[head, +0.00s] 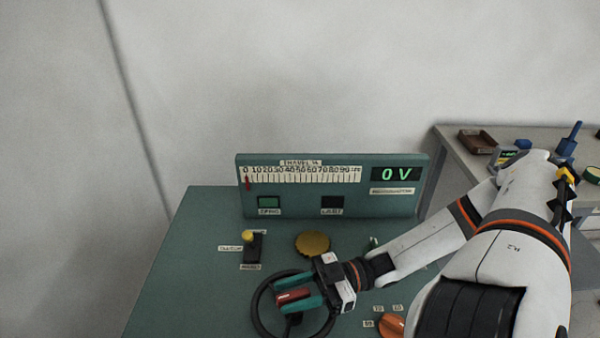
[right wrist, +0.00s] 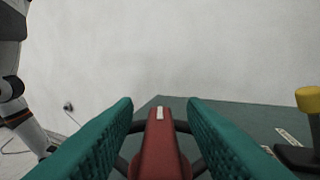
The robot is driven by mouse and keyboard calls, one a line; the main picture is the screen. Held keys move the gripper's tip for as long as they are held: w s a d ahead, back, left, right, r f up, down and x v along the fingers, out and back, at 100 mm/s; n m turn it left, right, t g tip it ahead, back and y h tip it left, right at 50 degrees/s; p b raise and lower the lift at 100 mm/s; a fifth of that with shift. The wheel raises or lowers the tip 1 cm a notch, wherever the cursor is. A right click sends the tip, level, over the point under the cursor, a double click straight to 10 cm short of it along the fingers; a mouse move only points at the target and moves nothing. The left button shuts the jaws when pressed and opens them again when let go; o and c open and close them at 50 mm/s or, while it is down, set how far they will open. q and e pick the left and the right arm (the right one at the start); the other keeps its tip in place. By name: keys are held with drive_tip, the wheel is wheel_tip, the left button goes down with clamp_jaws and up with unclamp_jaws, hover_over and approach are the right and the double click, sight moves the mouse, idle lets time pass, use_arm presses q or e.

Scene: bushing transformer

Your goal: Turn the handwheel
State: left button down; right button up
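The handwheel (head: 256,308) is a black ring lying on the green console top. A red grip (head: 292,296) belongs to it; it also shows in the right wrist view (right wrist: 161,150). My right gripper (head: 280,297) is over the wheel, with one teal finger on each side of the red grip. In the right wrist view the fingers (right wrist: 160,104) stand apart, with a visible gap on both sides of the grip, so it is around the grip but not clamped. Part of the wheel is hidden by the gripper. My left gripper is not in view.
The console panel (head: 305,206) has a travel scale with a red pointer at 0 and a green "0 V" display (head: 396,174). A yellow-topped switch (head: 251,245), a yellow round knob (head: 312,243) and an orange knob (head: 391,325) are near the wheel. A side table (head: 452,150) stands right.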

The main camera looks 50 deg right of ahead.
drive_tip(key=p+v, duration=0.2)
drive_tip(key=v, duration=1)
drive_tip(key=shift+a, duration=0.15)
